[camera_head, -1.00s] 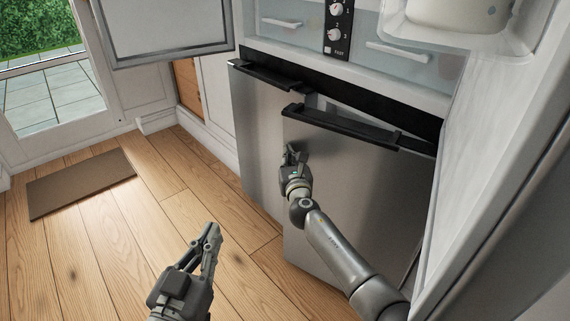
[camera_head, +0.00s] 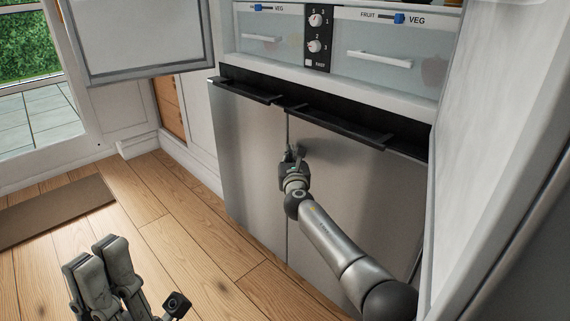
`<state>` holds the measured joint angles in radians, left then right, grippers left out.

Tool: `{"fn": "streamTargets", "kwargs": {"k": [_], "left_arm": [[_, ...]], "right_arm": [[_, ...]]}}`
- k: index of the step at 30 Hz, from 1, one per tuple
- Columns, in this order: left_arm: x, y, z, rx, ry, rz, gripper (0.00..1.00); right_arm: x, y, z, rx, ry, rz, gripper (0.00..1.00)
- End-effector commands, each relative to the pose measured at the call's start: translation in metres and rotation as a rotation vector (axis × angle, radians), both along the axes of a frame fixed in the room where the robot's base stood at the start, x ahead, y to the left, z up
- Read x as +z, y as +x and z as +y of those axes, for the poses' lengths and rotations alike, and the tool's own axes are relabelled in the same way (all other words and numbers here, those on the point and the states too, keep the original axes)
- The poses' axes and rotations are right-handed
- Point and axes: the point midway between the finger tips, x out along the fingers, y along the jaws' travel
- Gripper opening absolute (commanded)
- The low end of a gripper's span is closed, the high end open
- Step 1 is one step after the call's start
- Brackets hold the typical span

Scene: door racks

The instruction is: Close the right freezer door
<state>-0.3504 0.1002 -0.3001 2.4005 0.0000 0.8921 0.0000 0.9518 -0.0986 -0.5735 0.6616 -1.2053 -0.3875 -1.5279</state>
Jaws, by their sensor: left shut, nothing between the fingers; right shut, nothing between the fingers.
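The right freezer door (camera_head: 355,195) is a steel panel with a black handle (camera_head: 335,128) along its top edge. It now sits almost level with the left freezer door (camera_head: 248,165); I cannot tell whether it is fully shut. My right gripper (camera_head: 292,153) is shut and empty, against or very near the right door's front, close to its left edge. My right forearm hides part of that door. My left gripper (camera_head: 105,255) is low at the left, over the floor and away from the doors, shut with nothing in it.
Above the freezer doors are drawers with white handles (camera_head: 378,60) and a black dial panel (camera_head: 317,35). An open upper door (camera_head: 145,40) hangs at the upper left, and another open door (camera_head: 490,130) stands at the right. The wooden floor (camera_head: 175,225) is clear beside a brown mat (camera_head: 50,212).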

Motion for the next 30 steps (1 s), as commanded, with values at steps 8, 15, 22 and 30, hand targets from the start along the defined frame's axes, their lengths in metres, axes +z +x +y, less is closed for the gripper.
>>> {"fn": "streamTargets", "kwargs": {"k": [8,15,22,30], "left_arm": [[-0.009,-0.002,0.0,0.0,-0.003,-0.01,0.0],[-0.01,-0.002,0.0,0.0,-0.003,-0.009,0.0],[-0.011,-0.002,0.0,0.0,-0.002,-0.008,0.0],[-0.009,-0.001,0.0,-0.001,-0.002,-0.007,0.0]], "right_arm": [[0.0,0.009,-0.008,0.0,-0.001,-0.001,0.0],[0.001,0.011,-0.013,-0.004,-0.001,-0.002,0.0],[0.003,0.012,-0.016,-0.01,-0.001,-0.004,0.0],[0.005,0.013,-0.018,-0.012,-0.001,-0.005,0.0]]}}
